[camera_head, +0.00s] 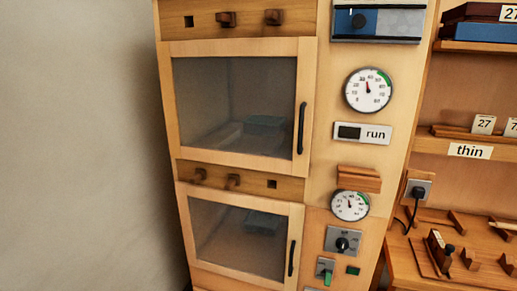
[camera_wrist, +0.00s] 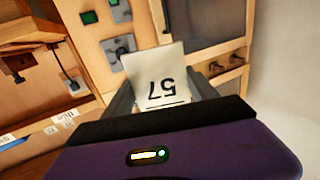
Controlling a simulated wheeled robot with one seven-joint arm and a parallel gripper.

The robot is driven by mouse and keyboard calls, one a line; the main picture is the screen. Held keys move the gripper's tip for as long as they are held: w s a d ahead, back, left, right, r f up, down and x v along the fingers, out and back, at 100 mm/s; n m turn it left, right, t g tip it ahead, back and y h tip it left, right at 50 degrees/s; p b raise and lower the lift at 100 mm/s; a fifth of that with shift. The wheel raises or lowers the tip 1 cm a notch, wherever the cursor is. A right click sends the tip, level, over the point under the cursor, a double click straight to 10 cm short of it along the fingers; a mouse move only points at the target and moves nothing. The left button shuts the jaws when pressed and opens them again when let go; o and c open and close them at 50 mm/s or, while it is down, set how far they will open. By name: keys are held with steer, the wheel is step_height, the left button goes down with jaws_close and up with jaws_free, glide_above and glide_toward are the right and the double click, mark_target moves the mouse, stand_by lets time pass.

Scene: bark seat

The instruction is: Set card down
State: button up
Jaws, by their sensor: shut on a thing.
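My gripper (camera_wrist: 162,98) shows in the wrist view and is shut on a white card (camera_wrist: 157,68). The card bears the number 57, which appears upside down in this view. It stands up between the two grey fingers, with the cabinet front behind it. Neither my gripper nor the held card shows in the head view.
A tall wooden cabinet has an upper glass door (camera_head: 240,105) and a lower glass door (camera_head: 240,240), both closed, with black handles. Gauges (camera_head: 368,89) and a wooden ledge (camera_head: 359,179) are beside them. A workbench (camera_head: 440,245) with wooden fittings stands right. A bare wall is left.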

steer(key=s+d+f+h, duration=0.1)
steer(key=s+d+f, duration=0.2)
steer(key=s+f, duration=0.8)
step_height(320, 180, down, 2)
steer(key=shift+f+m, duration=0.25)
steer(key=shift+m, duration=0.15)
